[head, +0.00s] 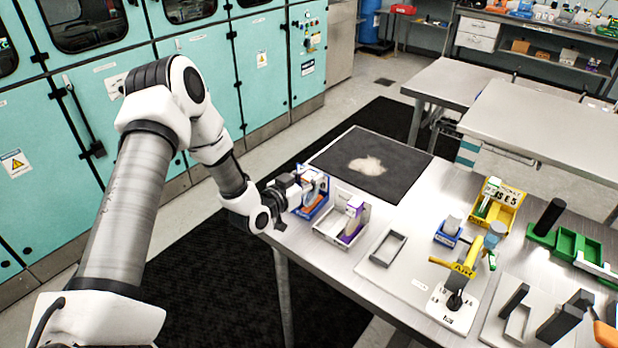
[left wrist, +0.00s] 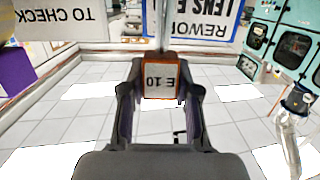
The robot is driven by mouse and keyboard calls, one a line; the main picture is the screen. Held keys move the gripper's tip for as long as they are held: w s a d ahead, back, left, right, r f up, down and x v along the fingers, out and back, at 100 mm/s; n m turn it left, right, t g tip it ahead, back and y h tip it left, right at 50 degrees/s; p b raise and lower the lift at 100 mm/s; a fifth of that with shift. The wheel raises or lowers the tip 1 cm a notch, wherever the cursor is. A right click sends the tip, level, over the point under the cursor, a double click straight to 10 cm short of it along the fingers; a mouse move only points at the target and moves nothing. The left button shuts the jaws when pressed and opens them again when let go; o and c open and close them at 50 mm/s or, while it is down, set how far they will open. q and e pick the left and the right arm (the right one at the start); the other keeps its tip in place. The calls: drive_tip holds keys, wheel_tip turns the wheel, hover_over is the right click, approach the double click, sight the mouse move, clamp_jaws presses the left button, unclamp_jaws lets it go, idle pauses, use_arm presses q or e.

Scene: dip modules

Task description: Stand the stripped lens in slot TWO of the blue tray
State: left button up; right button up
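My left gripper (head: 292,190) is at the blue tray (head: 312,212) at the near left end of the table. In the left wrist view its two fingers (left wrist: 160,90) stand on either side of an orange-edged block with a white label "E 10" (left wrist: 160,82) and appear to touch it. A sign with "REWORK" and "LENS E" (left wrist: 203,18) shows behind it. Orange and white pieces show in the blue tray, partly hidden by the gripper. I cannot tell which piece is the stripped lens, nor read the slot marks. My right gripper is not in view.
A pale tray (head: 328,236) with a purple-and-white piece stands close beside the blue tray. A grey frame (head: 388,250), a small blue box (head: 447,240), a yellow bin (head: 505,212) and green bins (head: 567,240) lie further right. The dark mat (head: 350,150) behind has free room.

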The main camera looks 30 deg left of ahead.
use_arm(q)
drive_tip(key=o, duration=0.3)
drive_tip(key=shift+w+f, duration=0.1)
drive_tip(key=shift+w, duration=0.1)
drive_tip(key=shift+s+r+p, duration=0.15)
drive_tip(key=shift+r+p, duration=0.2)
drive_tip(key=shift+r, duration=0.15)
drive_tip(key=s+r, duration=0.1)
drive_tip(key=s, duration=1)
drive_tip(key=shift+s+a+r, duration=0.15)
drive_tip(key=shift+s+a, duration=0.2)
drive_tip(key=shift+a, duration=0.05)
